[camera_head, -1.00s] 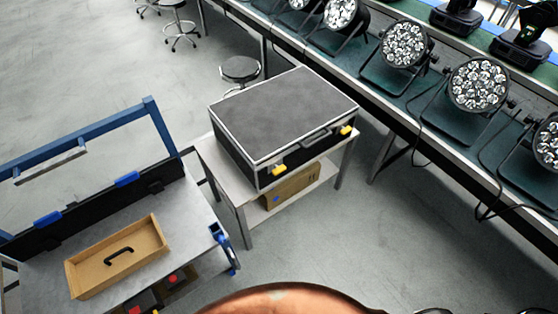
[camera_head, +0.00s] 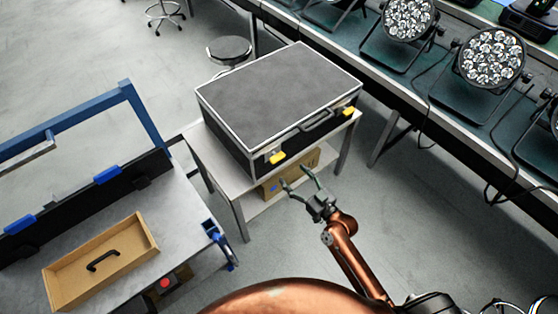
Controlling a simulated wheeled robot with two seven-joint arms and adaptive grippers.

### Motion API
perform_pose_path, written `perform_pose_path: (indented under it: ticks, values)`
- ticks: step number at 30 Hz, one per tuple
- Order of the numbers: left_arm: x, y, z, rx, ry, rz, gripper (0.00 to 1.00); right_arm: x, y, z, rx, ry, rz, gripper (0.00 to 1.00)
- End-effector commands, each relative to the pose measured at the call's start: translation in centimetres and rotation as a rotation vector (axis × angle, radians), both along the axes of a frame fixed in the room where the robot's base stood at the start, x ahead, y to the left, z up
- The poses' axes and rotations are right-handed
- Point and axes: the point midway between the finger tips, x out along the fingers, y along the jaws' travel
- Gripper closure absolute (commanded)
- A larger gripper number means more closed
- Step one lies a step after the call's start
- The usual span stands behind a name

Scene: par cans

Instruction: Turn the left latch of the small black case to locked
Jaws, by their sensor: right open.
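The small black case (camera_head: 280,92) lies closed on a small grey table, with a dark lid and silver edges. Its left latch (camera_head: 277,157) is yellow and sits at the left of the front face. The right latch (camera_head: 348,112) is also yellow, near the right end, with the carry handle (camera_head: 318,121) between them. My right gripper (camera_head: 298,178) is open and empty, in front of the case, just below and to the right of the left latch in the picture. It appears apart from the latch. My left gripper is not in view.
The small table (camera_head: 196,140) has a lower shelf with a cardboard box (camera_head: 301,172). A workbench (camera_head: 190,208) with a wooden drawer-like tray (camera_head: 100,262) stands at left. A long table with several par cans (camera_head: 490,58) runs along the right. Open floor lies between.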

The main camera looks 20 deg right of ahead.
Motion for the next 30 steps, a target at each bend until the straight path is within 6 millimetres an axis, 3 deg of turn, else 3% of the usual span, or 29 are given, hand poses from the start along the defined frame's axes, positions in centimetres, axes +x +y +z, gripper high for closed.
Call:
perform_pose_path:
  ticks: [4,12,18,30]
  values:
    - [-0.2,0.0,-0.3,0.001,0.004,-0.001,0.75,0.8,0.9,2.1,0.01,-0.04,0.015,0.36]
    - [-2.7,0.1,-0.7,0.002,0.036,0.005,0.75,4.6,2.3,2.1,0.012,-0.041,0.015,0.36]
    - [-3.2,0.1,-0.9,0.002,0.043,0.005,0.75,6.9,3.1,2.0,0.01,-0.039,0.014,0.36]
    - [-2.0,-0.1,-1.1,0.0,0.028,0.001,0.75,7.5,3.3,2.1,0.009,-0.038,0.015,0.37]
